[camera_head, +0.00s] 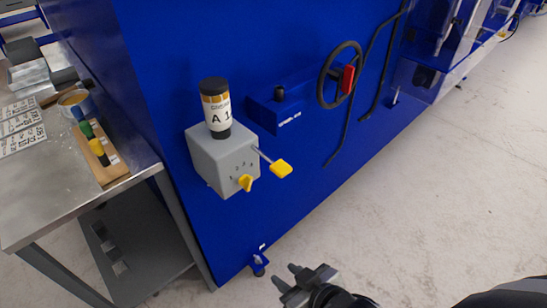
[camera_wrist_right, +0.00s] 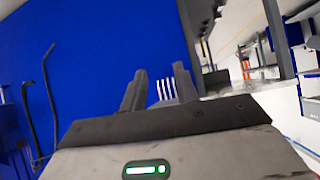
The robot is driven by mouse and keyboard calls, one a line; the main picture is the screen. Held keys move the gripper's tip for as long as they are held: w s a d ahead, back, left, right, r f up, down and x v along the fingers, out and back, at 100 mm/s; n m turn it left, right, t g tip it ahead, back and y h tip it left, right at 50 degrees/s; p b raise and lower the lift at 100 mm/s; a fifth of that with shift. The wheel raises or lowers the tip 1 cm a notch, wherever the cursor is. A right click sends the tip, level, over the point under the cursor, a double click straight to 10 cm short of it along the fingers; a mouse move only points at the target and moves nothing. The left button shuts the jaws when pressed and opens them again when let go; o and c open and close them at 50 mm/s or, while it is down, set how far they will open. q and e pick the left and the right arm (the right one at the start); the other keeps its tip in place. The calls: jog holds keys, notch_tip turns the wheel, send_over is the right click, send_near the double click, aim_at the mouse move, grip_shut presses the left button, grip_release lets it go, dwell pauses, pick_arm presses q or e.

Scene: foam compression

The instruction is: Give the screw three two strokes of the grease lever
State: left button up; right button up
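The grey grease pump box (camera_head: 222,158) is mounted on the blue machine wall, with a labelled black-capped cartridge (camera_head: 215,108) upright on top. Its grease lever is a thin rod with a yellow paddle handle (camera_head: 281,169), sticking out to the right. A yellow dial knob (camera_head: 245,182) with small numbers around it is on the box's front. My right gripper (camera_head: 286,275) is low in the head view, below and apart from the lever. It shows in the right wrist view (camera_wrist_right: 160,78) with its fingers apart and nothing held. My left gripper is out of view.
A metal bench (camera_head: 30,215) on the left holds a wooden rack (camera_head: 108,170) with coloured items. A black handwheel (camera_head: 326,75) with a red grip and cables are on the wall to the right. The floor (camera_head: 420,190) in front is clear.

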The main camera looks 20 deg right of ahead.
grip_shut()
dwell(1.7)
